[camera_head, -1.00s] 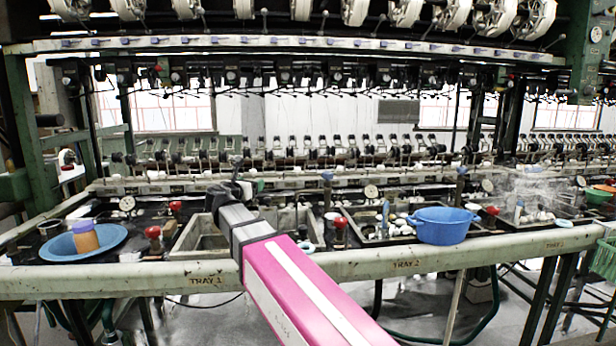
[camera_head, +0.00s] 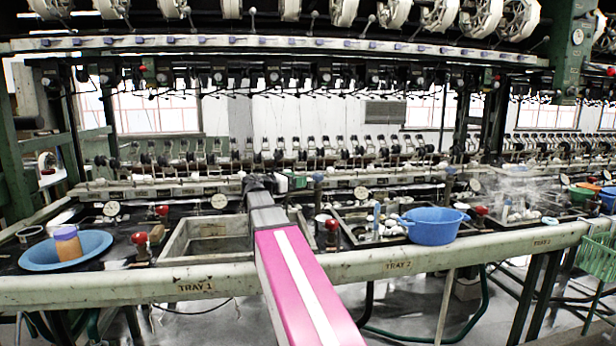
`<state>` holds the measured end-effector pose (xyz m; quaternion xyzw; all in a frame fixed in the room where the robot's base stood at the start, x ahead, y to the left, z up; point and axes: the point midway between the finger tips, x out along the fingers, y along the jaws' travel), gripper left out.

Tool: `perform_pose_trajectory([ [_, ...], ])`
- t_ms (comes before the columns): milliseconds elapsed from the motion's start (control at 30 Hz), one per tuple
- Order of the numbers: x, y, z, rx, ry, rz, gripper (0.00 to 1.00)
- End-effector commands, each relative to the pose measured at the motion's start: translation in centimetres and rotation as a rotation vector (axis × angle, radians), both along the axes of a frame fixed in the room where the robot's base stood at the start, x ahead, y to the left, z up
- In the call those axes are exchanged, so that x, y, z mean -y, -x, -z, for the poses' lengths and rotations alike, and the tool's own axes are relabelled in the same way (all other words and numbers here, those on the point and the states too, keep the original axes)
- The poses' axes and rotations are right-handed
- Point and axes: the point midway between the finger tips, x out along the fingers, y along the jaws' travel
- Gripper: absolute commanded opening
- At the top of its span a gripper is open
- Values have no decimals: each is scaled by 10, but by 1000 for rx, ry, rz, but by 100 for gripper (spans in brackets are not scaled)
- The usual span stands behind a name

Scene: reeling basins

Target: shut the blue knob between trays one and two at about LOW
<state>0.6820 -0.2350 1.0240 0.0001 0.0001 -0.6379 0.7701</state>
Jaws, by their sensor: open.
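A dark blue knob (camera_head: 318,181) stands on a short upright post behind the rail, between the basins above the TRAY 1 and TRAY 2 labels. Its setting marks are too small to read. My gripper (camera_head: 260,182) is at the far end of my pink and grey arm, left of the knob and apart from it in the picture. The jaws are open and look empty, though small and dark from here.
Red knobs stand beside the basins, one (camera_head: 332,226) right of my arm. A blue pot (camera_head: 434,226) sits by tray two. A blue dish (camera_head: 38,257) with an orange cup (camera_head: 68,245) is at left. The front rail (camera_head: 330,272) runs below my arm.

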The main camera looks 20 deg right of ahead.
Motion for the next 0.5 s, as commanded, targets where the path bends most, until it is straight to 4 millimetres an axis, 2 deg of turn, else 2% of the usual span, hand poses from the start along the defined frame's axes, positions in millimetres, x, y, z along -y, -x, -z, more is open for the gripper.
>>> perform_pose_trajectory([
  [233, 23, -4, 0, 0, 0, 6, 73],
  [500, 70, -13, 0, -1, 0, 5, 73],
])
